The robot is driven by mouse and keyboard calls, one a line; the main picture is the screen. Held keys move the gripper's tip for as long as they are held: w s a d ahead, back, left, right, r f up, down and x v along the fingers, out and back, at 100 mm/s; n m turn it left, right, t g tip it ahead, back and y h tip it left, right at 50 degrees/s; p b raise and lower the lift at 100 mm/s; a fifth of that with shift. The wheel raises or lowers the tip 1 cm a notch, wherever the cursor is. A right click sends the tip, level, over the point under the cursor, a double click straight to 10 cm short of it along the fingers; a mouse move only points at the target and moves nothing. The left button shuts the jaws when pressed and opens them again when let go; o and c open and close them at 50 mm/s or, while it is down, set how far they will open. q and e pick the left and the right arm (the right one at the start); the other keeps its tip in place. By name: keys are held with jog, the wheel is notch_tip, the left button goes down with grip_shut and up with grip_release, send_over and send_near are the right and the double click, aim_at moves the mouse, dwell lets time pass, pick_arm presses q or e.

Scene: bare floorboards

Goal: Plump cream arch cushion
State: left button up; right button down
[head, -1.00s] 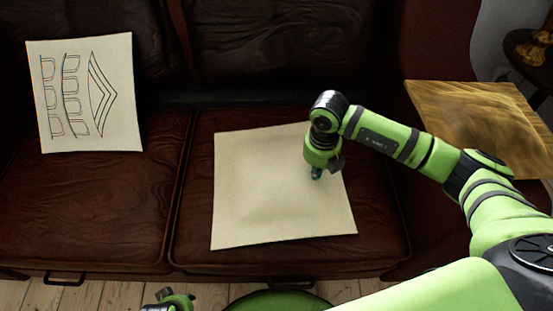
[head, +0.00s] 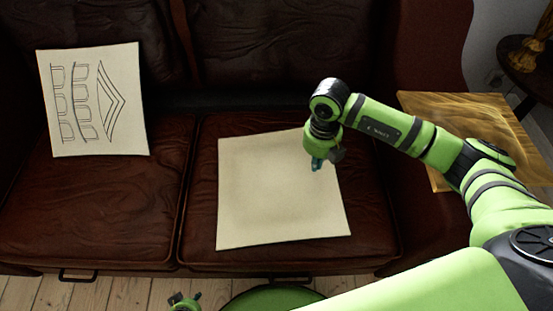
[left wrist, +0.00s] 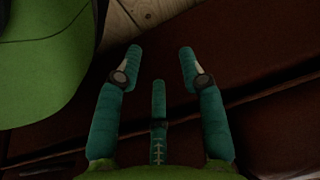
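A cream cushion (head: 97,100) with a dark line drawing of arches and a gable leans upright at the left of the brown leather sofa. A plain cream cushion (head: 275,200) lies flat on the right seat; no drawing shows on its upper face. My right gripper (head: 317,164) points down at the plain cushion's upper right part; whether it touches is unclear, and its fingers are too small to read. My left gripper (left wrist: 160,70) is open and empty in the left wrist view, over the dark sofa front. Only a bit of it shows at the head view's bottom edge (head: 185,302).
The sofa's left seat (head: 90,210) has bare leather in front of the arch cushion. A wooden board-like top (head: 470,115) is by the right armrest, under my right arm. A round dark table (head: 530,65) stands at the far right. Floorboards (head: 130,290) show in front.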

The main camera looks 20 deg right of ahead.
jog(key=shift+r, duration=0.55)
jog(key=s+a+p, duration=0.3)
jog(key=s+a, duration=0.2)
jog(key=a, duration=0.5)
jog(key=shift+s+a, duration=0.2)
jog(key=shift+s, duration=0.05)
